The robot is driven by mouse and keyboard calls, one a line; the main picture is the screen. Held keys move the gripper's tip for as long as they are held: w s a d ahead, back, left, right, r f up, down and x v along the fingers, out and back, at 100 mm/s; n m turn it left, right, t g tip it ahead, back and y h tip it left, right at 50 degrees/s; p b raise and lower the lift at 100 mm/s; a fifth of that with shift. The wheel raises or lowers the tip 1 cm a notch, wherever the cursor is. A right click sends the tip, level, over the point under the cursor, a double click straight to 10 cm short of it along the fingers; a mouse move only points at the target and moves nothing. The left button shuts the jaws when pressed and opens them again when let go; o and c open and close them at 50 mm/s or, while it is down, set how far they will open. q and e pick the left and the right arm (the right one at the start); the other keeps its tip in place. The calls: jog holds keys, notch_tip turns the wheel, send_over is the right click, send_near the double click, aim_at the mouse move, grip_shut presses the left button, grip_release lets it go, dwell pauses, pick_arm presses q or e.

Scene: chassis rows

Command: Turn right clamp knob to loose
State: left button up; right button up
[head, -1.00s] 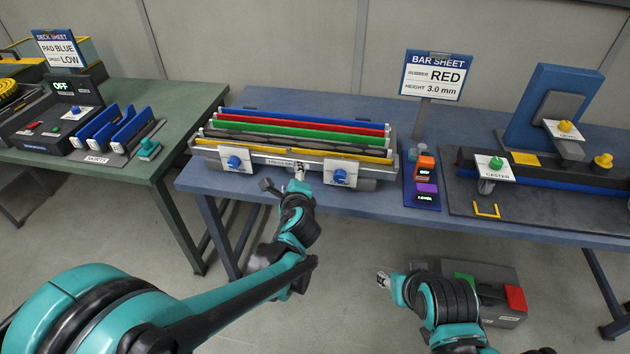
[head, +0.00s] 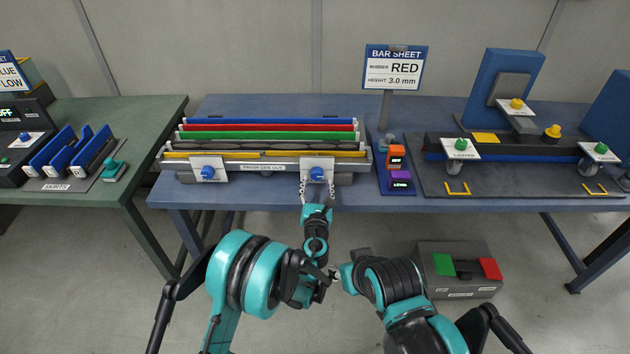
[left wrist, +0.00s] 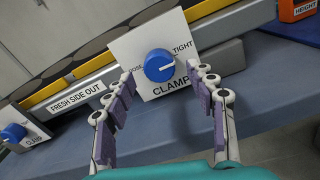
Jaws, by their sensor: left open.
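The right clamp knob (head: 317,173) is blue, on a white plate at the right end of the bar fixture's front. In the left wrist view the knob (left wrist: 159,66) sits between printed words for loose at left and TIGHT at right. Its pale pointer line is toward the TIGHT side. My left gripper (head: 317,190) is open, its fingers spread on either side of the knob plate; in the left wrist view the gripper (left wrist: 160,78) straddles the knob's lower part, with no clear contact. My right gripper (head: 335,276) is low in front of the table, its fingers unclear.
The left clamp knob (head: 208,172) sits on the same fixture, left of a FRESH SIDE OUT label. A height gauge (head: 397,165) stands close to the right. The bar sheet sign (head: 392,70) is behind. A grey floor box (head: 455,270) with green and red parts lies below the table.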

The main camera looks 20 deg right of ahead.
aim_at(317, 177)
pick_arm(q)
jog(key=shift+b+x, duration=0.3)
jog(key=shift+x, duration=1.3)
jog(key=c, duration=1.2)
jog(key=shift+o, duration=0.2)
